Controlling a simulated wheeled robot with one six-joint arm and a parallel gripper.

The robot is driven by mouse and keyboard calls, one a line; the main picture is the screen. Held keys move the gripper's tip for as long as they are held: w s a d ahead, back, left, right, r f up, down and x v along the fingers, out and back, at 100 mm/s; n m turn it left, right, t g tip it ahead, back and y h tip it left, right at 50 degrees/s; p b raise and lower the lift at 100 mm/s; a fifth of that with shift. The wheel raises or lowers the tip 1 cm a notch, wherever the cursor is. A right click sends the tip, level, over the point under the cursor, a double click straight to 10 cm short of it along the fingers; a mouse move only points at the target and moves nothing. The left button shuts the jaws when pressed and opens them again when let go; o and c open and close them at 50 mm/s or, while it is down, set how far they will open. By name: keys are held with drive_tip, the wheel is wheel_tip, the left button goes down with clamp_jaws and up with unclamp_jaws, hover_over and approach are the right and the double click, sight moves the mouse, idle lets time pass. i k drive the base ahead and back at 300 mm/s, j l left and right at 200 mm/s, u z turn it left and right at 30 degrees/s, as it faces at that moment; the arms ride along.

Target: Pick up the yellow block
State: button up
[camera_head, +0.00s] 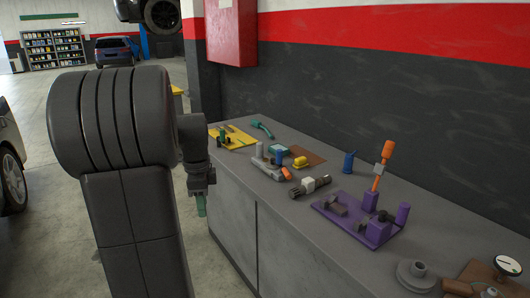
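A small yellow block (301,162) sits on the grey workbench, by the near left edge of a flat brown sheet. Nothing covers it in this view. My gripper (201,207) hangs pointing down at the left, beside the bench's left front edge and below the level of its top. It is well to the left of the block and apart from it.
A yellow plate (240,142) lies farther left. A dark wall stands behind.

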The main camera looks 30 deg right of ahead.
sight(300, 162)
drive_tip(key=i, duration=0.75)
drive_tip(key=i+j+z, duration=0.1)
drive_tip(key=i, duration=0.65)
drive_tip(key=i+z, duration=0.2)
drive_tip(key=z, duration=0.2)
drive_tip(key=i+l+z, duration=0.1)
drive_tip(key=z, duration=0.3)
drive_tip(key=i+j+z, duration=0.15)
drive_tip(key=i+z, duration=0.25)
drive_tip(key=i+j+z, duration=0.1)
drive_tip(key=z, duration=0.3)
drive_tip(key=i+z, duration=0.35)
drive_tip(key=z, duration=0.15)
